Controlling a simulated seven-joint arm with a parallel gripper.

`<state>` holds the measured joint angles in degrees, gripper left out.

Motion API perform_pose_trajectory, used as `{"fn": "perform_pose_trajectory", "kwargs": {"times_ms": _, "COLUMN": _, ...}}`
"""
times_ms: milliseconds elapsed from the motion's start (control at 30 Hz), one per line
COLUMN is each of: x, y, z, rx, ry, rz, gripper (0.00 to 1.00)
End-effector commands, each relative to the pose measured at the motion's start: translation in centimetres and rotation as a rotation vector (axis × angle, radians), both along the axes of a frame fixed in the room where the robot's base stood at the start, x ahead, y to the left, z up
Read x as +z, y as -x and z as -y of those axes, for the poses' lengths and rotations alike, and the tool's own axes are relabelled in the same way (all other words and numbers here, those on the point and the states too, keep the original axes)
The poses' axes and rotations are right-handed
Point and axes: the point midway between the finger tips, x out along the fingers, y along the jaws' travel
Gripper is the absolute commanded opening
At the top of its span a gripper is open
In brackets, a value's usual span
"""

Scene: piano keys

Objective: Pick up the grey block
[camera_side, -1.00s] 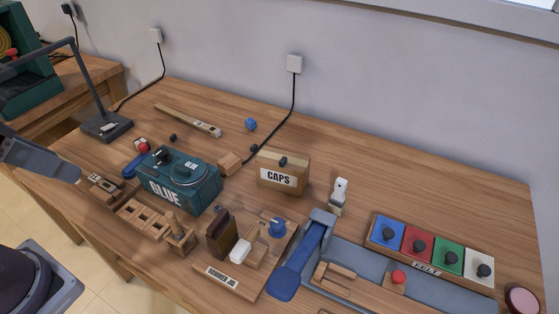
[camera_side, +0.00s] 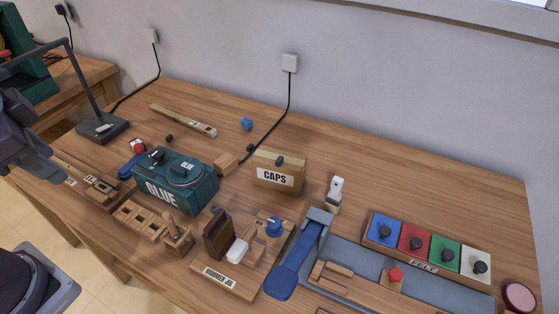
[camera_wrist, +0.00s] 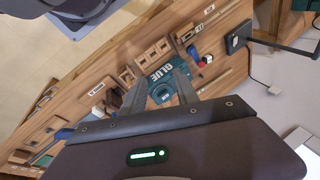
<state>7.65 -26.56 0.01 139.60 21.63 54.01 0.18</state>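I cannot pick out a plainly grey block in either view. A whitish block (camera_side: 238,251) sits in the wooden jig beside a dark brown block (camera_side: 218,236). A pale grey-white upright piece (camera_side: 335,193) stands on the bench right of the CAPS box. My gripper (camera_wrist: 161,78) shows two grey fingers spread apart with nothing between them, above the bench and pointing toward the GLUE box. In the side view my arm is at the left edge, and its fingertips are not clear there.
The teal GLUE box (camera_side: 176,183), CAPS box (camera_side: 278,173) and wooden slotted rack (camera_side: 138,219) stand on the bench. A lamp (camera_side: 101,128) is at the back left. A blue lever (camera_side: 296,260) and coloured FELT tiles (camera_side: 413,240) are at right. The bench's back right is clear.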

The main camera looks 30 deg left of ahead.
Motion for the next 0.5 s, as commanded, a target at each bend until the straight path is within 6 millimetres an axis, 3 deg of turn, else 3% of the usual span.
{"fn": "perform_pose_trajectory", "kwargs": {"times_ms": 67, "x": -1.3, "y": -2.6, "z": -2.8, "rx": -0.205, "ry": -0.259, "rz": -0.149, "gripper": 0.36}}
{"fn": "perform_pose_trajectory", "kwargs": {"times_ms": 133, "x": -1.8, "y": -6.3, "z": -4.8, "rx": -0.423, "ry": -0.512, "rz": -0.248, "gripper": 0.36}}
{"fn": "perform_pose_trajectory", "kwargs": {"times_ms": 233, "x": -2.7, "y": -13.9, "z": -4.6, "rx": -0.783, "ry": -0.88, "rz": -0.339, "gripper": 0.36}}
{"fn": "perform_pose_trajectory", "kwargs": {"times_ms": 267, "x": -3.2, "y": -16.3, "z": -3.6, "rx": -0.898, "ry": -0.989, "rz": -0.353, "gripper": 0.36}}
{"fn": "perform_pose_trajectory", "kwargs": {"times_ms": 333, "x": -5.2, "y": -21.8, "z": 0.4, "rx": -1.179, "ry": -1.229, "rz": -0.355, "gripper": 0.36}}
{"fn": "perform_pose_trajectory", "kwargs": {"times_ms": 400, "x": -8.4, "y": -25.8, "z": 5.9, "rx": -1.451, "ry": -1.431, "rz": -0.319, "gripper": 0.36}}
{"fn": "perform_pose_trajectory", "kwargs": {"times_ms": 500, "x": -13.4, "y": -28.3, "z": 13.6, "rx": -1.77, "ry": -1.632, "rz": -0.232, "gripper": 0.36}}
